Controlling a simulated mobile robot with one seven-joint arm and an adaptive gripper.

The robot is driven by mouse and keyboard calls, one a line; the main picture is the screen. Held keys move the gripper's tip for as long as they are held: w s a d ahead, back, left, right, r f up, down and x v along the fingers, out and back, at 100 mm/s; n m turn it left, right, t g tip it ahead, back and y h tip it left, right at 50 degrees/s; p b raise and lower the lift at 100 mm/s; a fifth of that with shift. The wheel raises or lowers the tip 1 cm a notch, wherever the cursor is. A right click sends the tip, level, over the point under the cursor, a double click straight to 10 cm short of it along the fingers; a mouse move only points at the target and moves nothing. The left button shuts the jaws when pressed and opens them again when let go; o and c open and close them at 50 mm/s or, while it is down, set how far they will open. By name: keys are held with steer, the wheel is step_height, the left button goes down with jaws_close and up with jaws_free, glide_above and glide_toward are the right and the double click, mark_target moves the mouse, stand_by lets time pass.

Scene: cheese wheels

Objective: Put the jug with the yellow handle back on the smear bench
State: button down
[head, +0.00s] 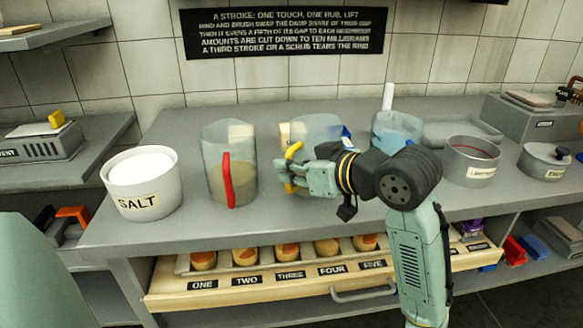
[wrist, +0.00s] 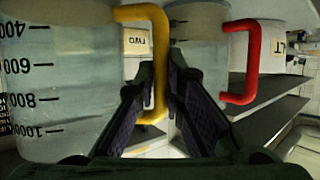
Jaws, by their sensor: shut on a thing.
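The jug with the yellow handle (head: 318,130) is a clear bluish jug at the middle of the grey bench (head: 180,122). My gripper (head: 291,175) is at its front left side, shut on the yellow handle (head: 293,151). In the wrist view the yellow handle (wrist: 158,60) passes between my two dark fingers, and the upside-down jug wall (wrist: 70,80) shows volume marks. My gripper and arm hide the jug's lower part in the head view, so I cannot tell whether its base touches the bench.
A red-handled jug (head: 226,175) holding beige liquid stands close to the left, beside a white salt tub (head: 139,187). A grey pot (head: 470,165) is further right. Small cheeses sit on the shelf tray below.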

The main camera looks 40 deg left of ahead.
steer(key=c, duration=1.7)
jaws_free()
steer(key=shift+f, duration=0.1)
